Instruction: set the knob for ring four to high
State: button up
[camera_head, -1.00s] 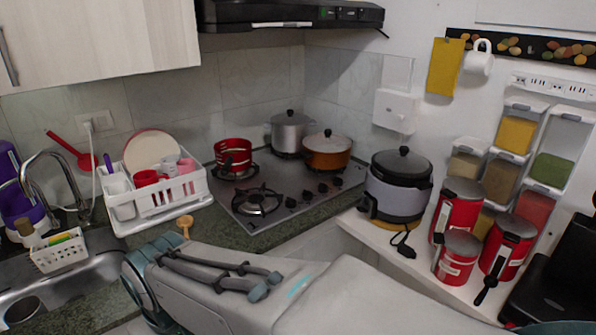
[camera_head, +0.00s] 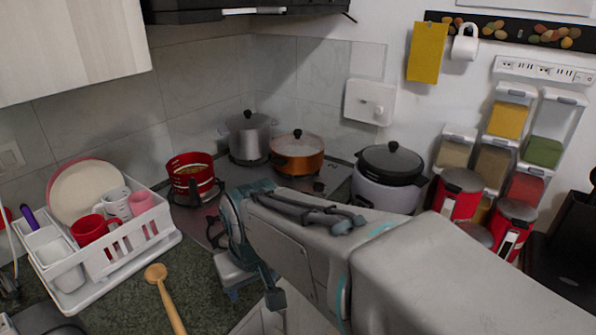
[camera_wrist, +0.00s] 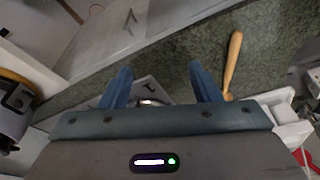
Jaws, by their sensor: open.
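The stovetop (camera_head: 198,216) stands in the corner, and my arm hides most of its front and its knob area. One dark knob (camera_head: 319,187) shows at its right side, just past my arm; I cannot tell its setting or which ring it serves. My gripper (camera_wrist: 162,82) is open and empty, with its two blue fingers apart. In the wrist view a small part of what looks like the stovetop shows between and below the fingers. In the head view my gripper is low, in front of the stove near the counter edge.
A red pot (camera_head: 192,178), a steel pot (camera_head: 248,138) and an orange pan (camera_head: 297,155) stand on the stove. A rice cooker (camera_head: 385,190) is to the right. A dish rack (camera_head: 120,250) and a wooden spoon (camera_head: 165,295) lie left on the counter.

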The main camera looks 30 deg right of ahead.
jog(key=w+d+r+m+p, duration=0.1)
jog(key=w+d+r, duration=0.15)
jog(key=w, duration=0.35)
jog(key=w+d+r, duration=0.2)
jog(key=w+d, duration=0.2)
jog(key=w, duration=0.1)
jog(key=m+t+h+p, duration=0.1)
jog(key=m+p, duration=0.2)
send_over(319, 183)
jog(key=s+a, duration=0.2)
jog(key=s, duration=0.3)
notch_tip(319, 183, down, 4)
jog(key=shift+h, duration=0.3)
jog(key=p+x, duration=0.2)
jog(key=x, duration=1)
jog(key=shift+w+f, duration=0.25)
jog(key=shift+f, duration=0.1)
jog(key=c, duration=1)
